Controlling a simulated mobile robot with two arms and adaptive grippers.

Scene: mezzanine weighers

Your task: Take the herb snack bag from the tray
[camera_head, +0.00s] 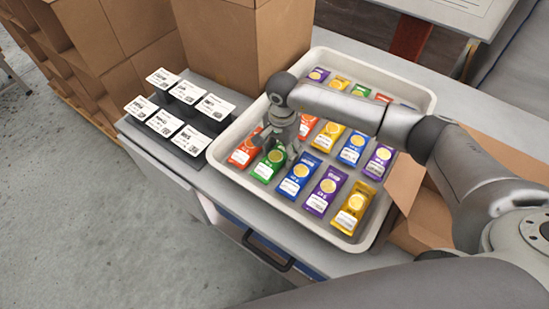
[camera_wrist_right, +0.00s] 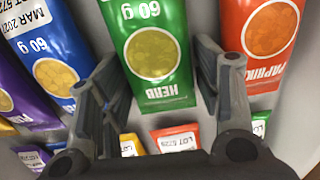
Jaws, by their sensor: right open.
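The herb snack bag (camera_head: 266,168) is green with a yellow disc and lies in the front row of the white tray (camera_head: 222,158), between an orange bag and a blue one. My right gripper (camera_head: 279,147) is just above its far end and hides part of it. In the right wrist view the herb bag (camera_wrist_right: 150,85) lies between the two open fingers (camera_wrist_right: 157,60), with "HERB" and "60 g" readable. The fingers hold nothing; whether they touch the bag I cannot tell. My left gripper is not in view.
An orange paprika bag (camera_wrist_right: 270,40) and a blue bag (camera_wrist_right: 50,65) lie close on either side. Several other coloured bags fill the tray. A black stand with white label cards (camera_head: 172,130) is left; a cardboard box (camera_head: 245,40) stands behind; an open carton (camera_head: 425,215) is right.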

